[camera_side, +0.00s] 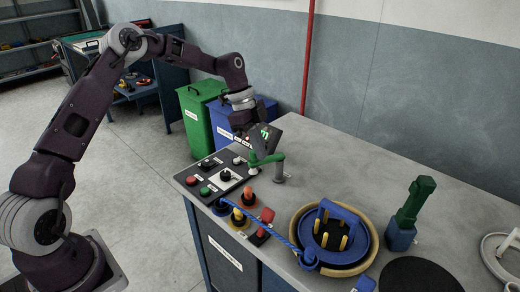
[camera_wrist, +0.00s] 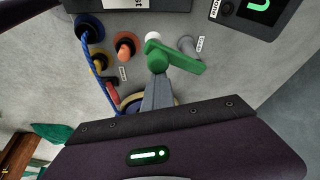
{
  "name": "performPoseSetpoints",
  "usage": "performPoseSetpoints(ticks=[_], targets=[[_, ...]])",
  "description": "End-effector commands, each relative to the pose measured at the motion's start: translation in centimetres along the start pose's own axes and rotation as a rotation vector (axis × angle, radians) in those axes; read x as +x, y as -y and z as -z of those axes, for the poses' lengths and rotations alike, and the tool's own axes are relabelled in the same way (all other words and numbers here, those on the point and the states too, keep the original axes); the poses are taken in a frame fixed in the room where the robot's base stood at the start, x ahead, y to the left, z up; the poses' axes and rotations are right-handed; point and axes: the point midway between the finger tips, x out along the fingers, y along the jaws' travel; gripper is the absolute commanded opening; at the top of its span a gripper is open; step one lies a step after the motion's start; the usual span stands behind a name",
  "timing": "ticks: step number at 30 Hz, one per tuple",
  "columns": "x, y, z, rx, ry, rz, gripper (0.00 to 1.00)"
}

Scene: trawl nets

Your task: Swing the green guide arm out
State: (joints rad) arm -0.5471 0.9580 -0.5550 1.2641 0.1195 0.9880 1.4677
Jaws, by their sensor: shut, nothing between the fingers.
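The green guide arm (camera_side: 268,160) is a short horizontal bar on a grey post (camera_side: 280,173) near the left end of the bench. It also shows in the wrist view (camera_wrist: 182,63), with a rounded green end at its left. My gripper (camera_side: 262,152) is shut and empty, pointing down at the arm's left end. In the wrist view the closed fingers (camera_wrist: 158,88) reach to the rounded green end and line up with it. I cannot tell whether they touch it. The fingertips are partly hidden in the side view.
A control panel (camera_side: 214,178) with buttons lies left of the arm. Orange (camera_side: 248,196) and yellow (camera_side: 238,217) pegs, a red-handled part (camera_side: 265,222) and a blue rope (camera_side: 262,235) stand in front. A rope coil (camera_side: 296,222) is to the right. Bench behind the arm is clear.

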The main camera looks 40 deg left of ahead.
Motion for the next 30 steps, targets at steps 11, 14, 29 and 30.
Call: performPoseSetpoints(ticks=[11,14,29,30], targets=[[0.7,-0.8,3.9,0.002,0.004,0.004,0.00],[-2.2,-0.5,3.7,-0.003,0.003,0.007,0.00],[-8.9,-0.1,3.9,0.000,0.001,0.001,0.00],[-8.9,-0.1,3.9,0.000,0.001,0.000,0.00]])
